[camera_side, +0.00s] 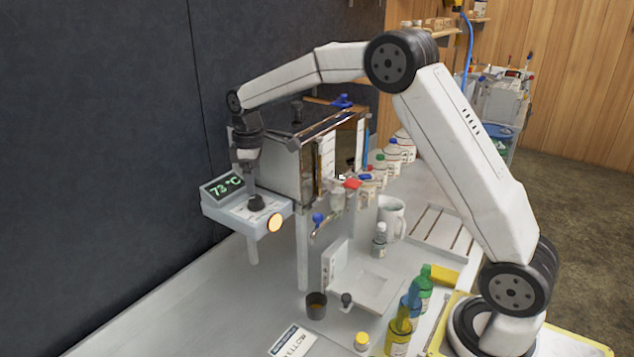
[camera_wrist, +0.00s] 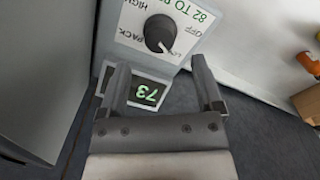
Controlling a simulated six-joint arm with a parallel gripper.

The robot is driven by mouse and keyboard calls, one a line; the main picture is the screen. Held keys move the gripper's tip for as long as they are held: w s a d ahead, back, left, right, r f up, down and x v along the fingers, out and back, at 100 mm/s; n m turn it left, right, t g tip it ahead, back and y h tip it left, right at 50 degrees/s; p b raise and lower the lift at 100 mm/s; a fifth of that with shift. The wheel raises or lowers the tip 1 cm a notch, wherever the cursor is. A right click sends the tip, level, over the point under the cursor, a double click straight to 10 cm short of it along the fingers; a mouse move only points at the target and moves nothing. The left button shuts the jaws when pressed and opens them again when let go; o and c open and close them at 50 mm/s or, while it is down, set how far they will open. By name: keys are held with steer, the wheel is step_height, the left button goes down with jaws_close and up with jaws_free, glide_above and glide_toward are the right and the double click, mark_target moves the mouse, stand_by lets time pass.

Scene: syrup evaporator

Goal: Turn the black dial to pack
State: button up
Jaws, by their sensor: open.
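The black dial (camera_side: 256,202) sits on the sloped top of a pale control box (camera_side: 232,222) at the left in the side view. In the wrist view the dial (camera_wrist: 158,32) has a light pointer line aimed toward the lower right, near a partly hidden label that seems to start with "L". The words PACK, HIGH and OFF show around it, with PACK to its left. My gripper (camera_side: 246,172) is over the box, above and apart from the dial. In the wrist view my gripper (camera_wrist: 160,64) is open and empty, its fingers spread below the dial.
A round orange-lit button (camera_side: 274,222) is on the box front. The metal evaporator (camera_side: 310,160) stands right behind the box. Bottles (camera_side: 403,325), a mug (camera_side: 392,215) and a dark cup (camera_side: 316,305) stand on the table. The table's front left is bare.

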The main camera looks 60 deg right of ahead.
mark_target(255, 197)
steer(key=shift+f, duration=2.4)
jaws_close()
steer(key=shift+m, duration=0.4)
steer(key=m, duration=1.1)
steer(key=shift+r, duration=0.1)
